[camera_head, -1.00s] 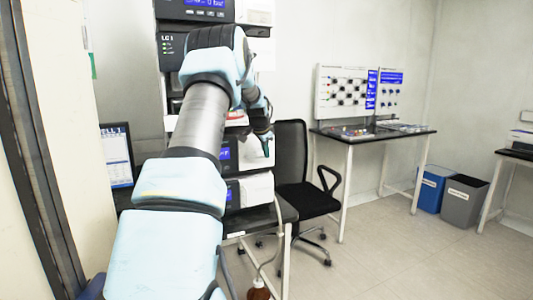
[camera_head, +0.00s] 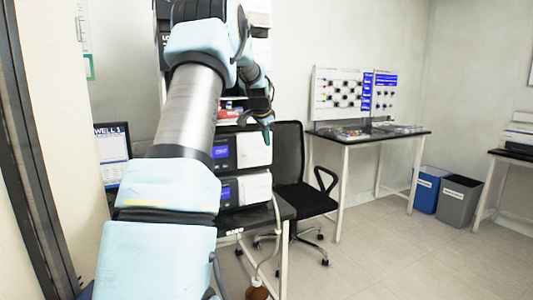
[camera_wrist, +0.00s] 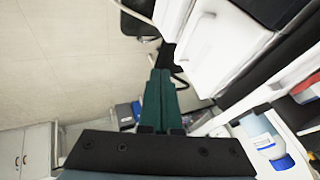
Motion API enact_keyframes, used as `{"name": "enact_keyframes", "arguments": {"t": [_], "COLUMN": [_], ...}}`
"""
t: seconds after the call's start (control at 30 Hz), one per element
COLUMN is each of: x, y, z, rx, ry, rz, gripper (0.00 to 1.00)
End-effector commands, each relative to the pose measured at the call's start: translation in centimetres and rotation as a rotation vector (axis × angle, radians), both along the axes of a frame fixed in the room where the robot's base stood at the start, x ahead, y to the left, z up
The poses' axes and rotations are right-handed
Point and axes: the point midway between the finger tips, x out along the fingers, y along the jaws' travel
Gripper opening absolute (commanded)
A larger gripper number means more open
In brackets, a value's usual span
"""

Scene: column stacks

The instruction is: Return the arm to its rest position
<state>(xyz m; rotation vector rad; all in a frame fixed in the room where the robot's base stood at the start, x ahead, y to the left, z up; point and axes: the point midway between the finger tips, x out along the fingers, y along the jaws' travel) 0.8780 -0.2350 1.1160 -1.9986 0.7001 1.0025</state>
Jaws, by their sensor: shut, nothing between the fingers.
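My arm reaches forward and up in the head view, in front of the instrument stack (camera_head: 238,150). My gripper (camera_head: 268,133) hangs at its end, beside the right side of the stack and left of the black chair's back. In the wrist view my gripper (camera_wrist: 158,80) shows two dark green fingers pressed together, with nothing between them. The fingers look clear of the white instruments (camera_wrist: 215,40) to their right in that view.
A black office chair (camera_head: 292,165) stands right of the stack's table (camera_head: 250,215). A bench (camera_head: 375,137) with a panel board is further back. A blue bin (camera_head: 427,190) and a grey bin (camera_head: 459,200) stand right of it. The floor (camera_head: 400,255) in front is clear.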

Motion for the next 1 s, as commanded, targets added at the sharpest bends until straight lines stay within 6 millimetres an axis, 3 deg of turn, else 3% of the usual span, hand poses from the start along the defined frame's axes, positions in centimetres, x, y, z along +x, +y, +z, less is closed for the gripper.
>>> {"name": "enact_keyframes", "arguments": {"t": [0.27, 0.37, 0.47, 0.57, 0.67, 1.0], "x": [-2.0, -2.8, -4.9, -8.9, -14.2, -33.9], "y": [0.5, 0.5, 0.8, 1.3, 2.3, 5.9], "z": [3.0, 3.0, 1.7, -0.8, -3.7, -12.5], "rx": [0.001, -0.005, -0.023, -0.056, -0.094, -0.191], "ry": [-0.001, 0.011, 0.048, 0.111, 0.186, 0.399], "rz": [0.000, 0.012, 0.059, 0.151, 0.274, 0.705], "gripper": [0.00, 0.00, 0.00, 0.00, 0.00, 0.00]}}
